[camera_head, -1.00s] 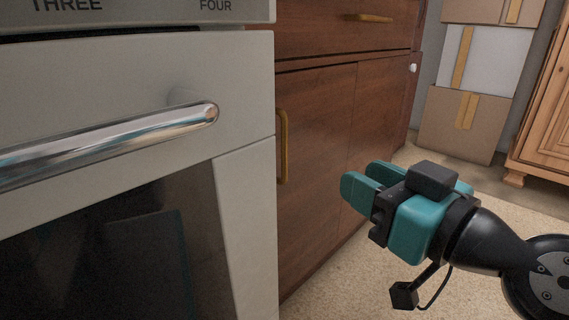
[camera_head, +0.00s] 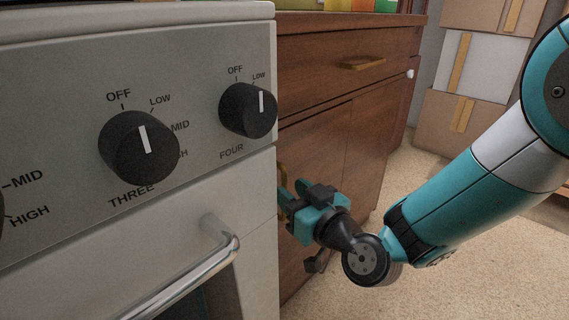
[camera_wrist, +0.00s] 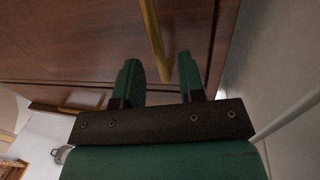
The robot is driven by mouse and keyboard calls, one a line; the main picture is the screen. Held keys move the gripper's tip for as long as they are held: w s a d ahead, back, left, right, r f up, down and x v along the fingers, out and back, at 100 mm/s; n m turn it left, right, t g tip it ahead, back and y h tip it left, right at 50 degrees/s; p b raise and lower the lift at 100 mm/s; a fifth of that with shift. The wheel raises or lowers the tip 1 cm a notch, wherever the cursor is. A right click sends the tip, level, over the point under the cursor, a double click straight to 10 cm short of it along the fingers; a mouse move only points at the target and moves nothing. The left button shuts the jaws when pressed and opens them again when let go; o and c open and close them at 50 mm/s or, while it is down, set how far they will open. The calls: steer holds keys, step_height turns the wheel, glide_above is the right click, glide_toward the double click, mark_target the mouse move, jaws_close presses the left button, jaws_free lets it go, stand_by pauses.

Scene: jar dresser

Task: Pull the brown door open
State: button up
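The brown door (camera_head: 317,143) is the left wooden front under the drawer and looks shut. Its upright brass handle (camera_head: 282,180) is on the door's left side, beside the stove, partly hidden by my gripper. My gripper (camera_head: 283,204) is in front of the door at the handle. In the wrist view, the two green fingers of my gripper (camera_wrist: 160,76) are spread apart. The handle (camera_wrist: 153,38) reaches between their tips, with a visible gap on each side. I cannot tell how deep between the fingers it sits.
The stove (camera_head: 70,75) with knobs and a chrome oven handle (camera_head: 190,283) stands close on the left. A drawer with a brass pull (camera_head: 362,63) is above the door. Stacked boxes (camera_head: 475,66) stand at the back. The carpet (camera_head: 450,285) at the front right is clear.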

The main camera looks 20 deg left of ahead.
steer(key=shift+w+a+r+p, duration=0.3)
steer(key=shift+w+a+p, duration=0.15)
steer(key=shift+a+p, duration=0.45)
steer(key=shift+w+a+f+p, duration=0.3)
steer(key=shift+w+a+p, duration=0.1)
steer(key=shift+p, duration=0.35)
steer(key=shift+c, duration=0.4)
jaws_close()
